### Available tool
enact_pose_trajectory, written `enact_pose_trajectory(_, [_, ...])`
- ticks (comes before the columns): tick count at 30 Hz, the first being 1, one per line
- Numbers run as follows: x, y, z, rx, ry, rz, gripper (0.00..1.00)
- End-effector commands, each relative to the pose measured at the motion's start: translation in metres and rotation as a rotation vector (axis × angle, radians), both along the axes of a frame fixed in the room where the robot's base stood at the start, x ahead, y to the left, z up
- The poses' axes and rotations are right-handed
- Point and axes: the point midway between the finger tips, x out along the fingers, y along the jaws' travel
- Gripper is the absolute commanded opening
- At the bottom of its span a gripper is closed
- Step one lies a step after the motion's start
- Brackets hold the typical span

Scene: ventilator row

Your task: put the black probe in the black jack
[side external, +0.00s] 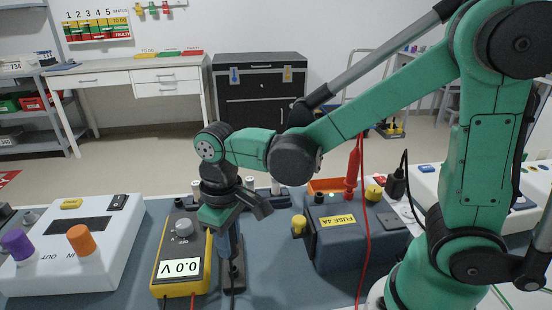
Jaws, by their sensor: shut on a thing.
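My gripper (229,216) points down just right of the yellow multimeter (182,262). It is shut on a dark, upright, bluish-grey handle (228,242) that looks to be the black probe. The handle stands over a narrow black base (237,278), and a dark lead runs from its foot toward the front edge. The probe tip is hidden, so I cannot tell whether it sits in the base. A red probe (354,168) stands upright at the blue fuse box (345,245). A small black round fitting (319,198) on that box may be the black jack; its opening is not visible.
The multimeter reads 0.0 V. A red lead (365,240) hangs across the fuse box. Yellow knobs (299,225) rise from the box. A white unit (75,255) with purple and orange ports stands at left. A black plug (397,184) with cable is behind the box.

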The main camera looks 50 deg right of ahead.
Motion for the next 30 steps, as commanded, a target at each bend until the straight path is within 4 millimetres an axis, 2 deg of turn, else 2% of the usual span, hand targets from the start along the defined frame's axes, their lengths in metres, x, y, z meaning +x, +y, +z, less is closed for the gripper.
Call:
enact_pose_trajectory(16, [0.0, 0.0, 0.024, 0.0, 0.0, 0.0, 0.0])
enact_pose_trajectory(30, [0.001, -0.004, 0.028, 0.0, 0.0, -0.01, 0.0])
